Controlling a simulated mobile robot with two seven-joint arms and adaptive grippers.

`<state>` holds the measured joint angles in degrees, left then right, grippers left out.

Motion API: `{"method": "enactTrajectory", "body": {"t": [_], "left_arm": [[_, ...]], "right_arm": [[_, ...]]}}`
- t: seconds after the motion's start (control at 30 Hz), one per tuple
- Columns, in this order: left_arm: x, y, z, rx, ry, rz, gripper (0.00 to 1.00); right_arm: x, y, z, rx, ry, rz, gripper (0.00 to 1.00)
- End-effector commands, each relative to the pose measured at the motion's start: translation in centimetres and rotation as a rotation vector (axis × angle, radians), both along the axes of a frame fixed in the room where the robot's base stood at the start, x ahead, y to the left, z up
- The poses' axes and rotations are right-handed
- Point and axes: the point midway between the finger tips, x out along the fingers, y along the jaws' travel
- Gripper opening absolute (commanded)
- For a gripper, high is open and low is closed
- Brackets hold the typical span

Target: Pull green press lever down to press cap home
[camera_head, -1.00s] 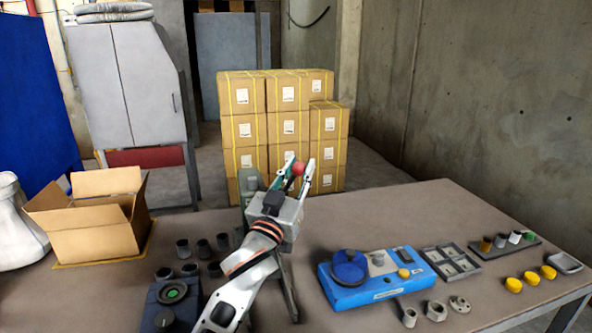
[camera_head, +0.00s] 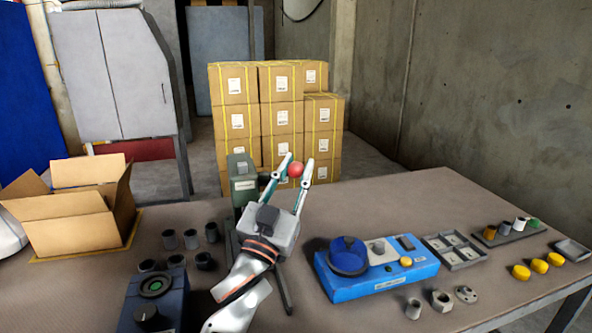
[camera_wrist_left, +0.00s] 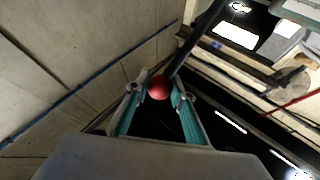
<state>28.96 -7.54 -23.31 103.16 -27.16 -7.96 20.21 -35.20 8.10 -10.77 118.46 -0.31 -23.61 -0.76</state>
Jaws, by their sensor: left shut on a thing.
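The green press (camera_head: 243,185) stands on the table behind my left gripper, which partly hides it. The lever's red ball knob (camera_head: 295,169) is between the fingertips of my left gripper (camera_head: 297,172), which is shut on it. In the left wrist view the knob (camera_wrist_left: 158,87) sits between the two teal-padded fingers, and a dark rod (camera_wrist_left: 195,45) runs from it to the upper right. The gripper points up and away from me. The press's lower part and the cap are hidden or cannot be made out. My right gripper is not in view.
A blue device (camera_head: 375,272) stands right of my left arm, with a parts tray (camera_head: 455,250) beyond it. Dark cups (camera_head: 191,239) and a dark device (camera_head: 155,300) are at left. An open carton (camera_head: 75,225) stands at far left. The table's back right is clear.

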Motion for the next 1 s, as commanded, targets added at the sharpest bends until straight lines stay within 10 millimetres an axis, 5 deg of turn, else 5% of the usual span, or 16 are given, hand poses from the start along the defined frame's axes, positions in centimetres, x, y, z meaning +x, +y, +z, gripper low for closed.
{"method": "enactTrajectory", "body": {"t": [0.03,0.07,0.13,0.57,1.0], "left_arm": [[0.0,0.1,0.0,0.001,0.0,0.002,0.0],[0.1,0.1,0.0,0.001,0.0,0.002,0.28],[0.0,0.1,0.0,0.001,-0.001,0.002,0.41],[-0.5,0.3,-0.4,0.0,0.001,0.001,0.41],[-7.0,2.8,-4.3,0.0,0.003,0.001,0.41]], "right_arm": [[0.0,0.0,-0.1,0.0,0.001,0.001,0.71],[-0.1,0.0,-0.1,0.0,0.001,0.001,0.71],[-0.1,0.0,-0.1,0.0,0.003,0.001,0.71],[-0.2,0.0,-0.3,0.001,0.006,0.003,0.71],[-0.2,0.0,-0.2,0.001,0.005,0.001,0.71]]}}
